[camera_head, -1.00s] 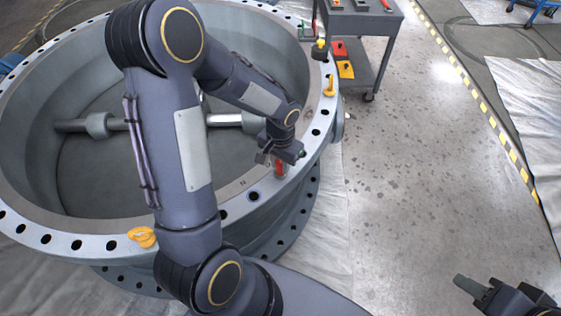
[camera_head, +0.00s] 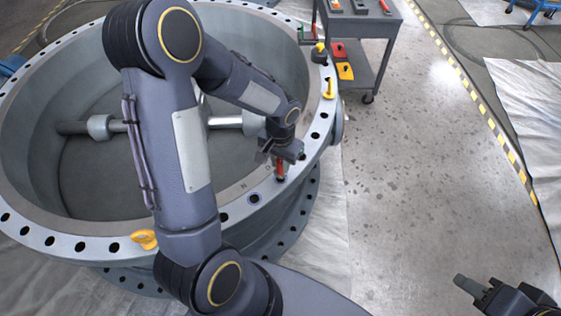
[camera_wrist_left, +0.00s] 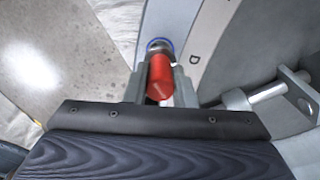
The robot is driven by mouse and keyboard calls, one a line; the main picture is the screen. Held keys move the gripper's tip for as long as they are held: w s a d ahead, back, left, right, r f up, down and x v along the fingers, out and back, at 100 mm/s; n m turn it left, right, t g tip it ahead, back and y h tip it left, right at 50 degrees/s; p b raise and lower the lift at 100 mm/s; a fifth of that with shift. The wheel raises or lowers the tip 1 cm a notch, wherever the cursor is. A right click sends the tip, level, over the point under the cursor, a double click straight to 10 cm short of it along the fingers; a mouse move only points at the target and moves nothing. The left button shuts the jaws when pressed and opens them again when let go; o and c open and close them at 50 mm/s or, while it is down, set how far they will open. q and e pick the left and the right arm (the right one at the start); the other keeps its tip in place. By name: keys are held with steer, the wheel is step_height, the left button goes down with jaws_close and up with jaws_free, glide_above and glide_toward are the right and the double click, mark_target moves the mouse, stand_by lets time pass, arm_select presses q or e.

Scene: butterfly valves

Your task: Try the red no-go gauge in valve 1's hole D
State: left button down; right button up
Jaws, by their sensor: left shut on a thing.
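My left gripper (camera_head: 280,158) is over the near right part of valve 1's flange (camera_head: 70,243). It is shut on the red no-go gauge (camera_head: 281,172), which shows below the fingers. In the left wrist view the red gauge handle (camera_wrist_left: 160,77) sits between the two fingers. Its grey metal end meets the blue-ringed hole D (camera_wrist_left: 160,42), with the letter D beside it on the flange. I cannot tell how deep the end sits in the hole. My right gripper (camera_head: 474,287) is at the bottom right, away from the valve; its opening is unclear.
A yellow lifting eye (camera_head: 144,239) stands on the near flange and another (camera_head: 329,88) on the right flange. A grey tool cart (camera_head: 375,30) stands behind. The floor at right is clear.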

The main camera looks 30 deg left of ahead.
arm_select(q)
steer(key=shift+r+p, duration=1.6)
steer(key=shift+r, duration=0.75)
